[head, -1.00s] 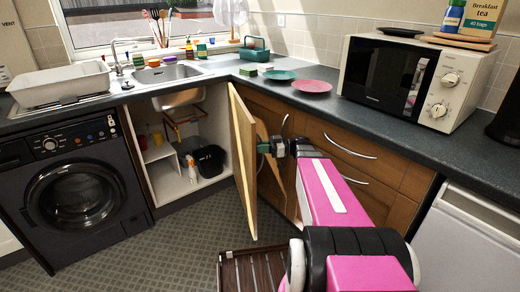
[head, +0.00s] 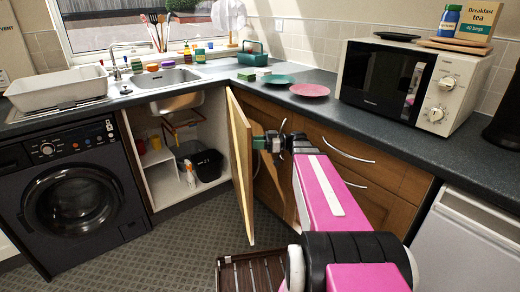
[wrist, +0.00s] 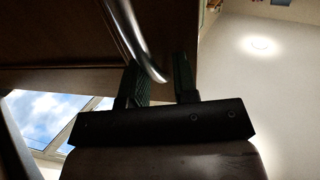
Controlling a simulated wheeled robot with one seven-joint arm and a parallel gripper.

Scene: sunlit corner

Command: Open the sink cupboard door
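The sink cupboard door (head: 241,165) stands wide open, swung out from the unit below the sink, its pale edge towards my head camera. My gripper (head: 262,144) is on the right of the door, close to its outer face. In the wrist view, the curved metal door handle (wrist: 136,40) runs down to the gap between the two dark fingers of my gripper (wrist: 162,82). The fingers are apart, with the handle's end between them. Whether they touch it is unclear. The handle is not clearly seen in the head view.
The open cupboard (head: 160,185) shows shelves and a black bin (head: 203,164). A washing machine (head: 75,195) stands left. A slatted brown item (head: 255,272) lies on the floor below the door. Wooden drawers (head: 345,150) and a white appliance (head: 465,245) line the right.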

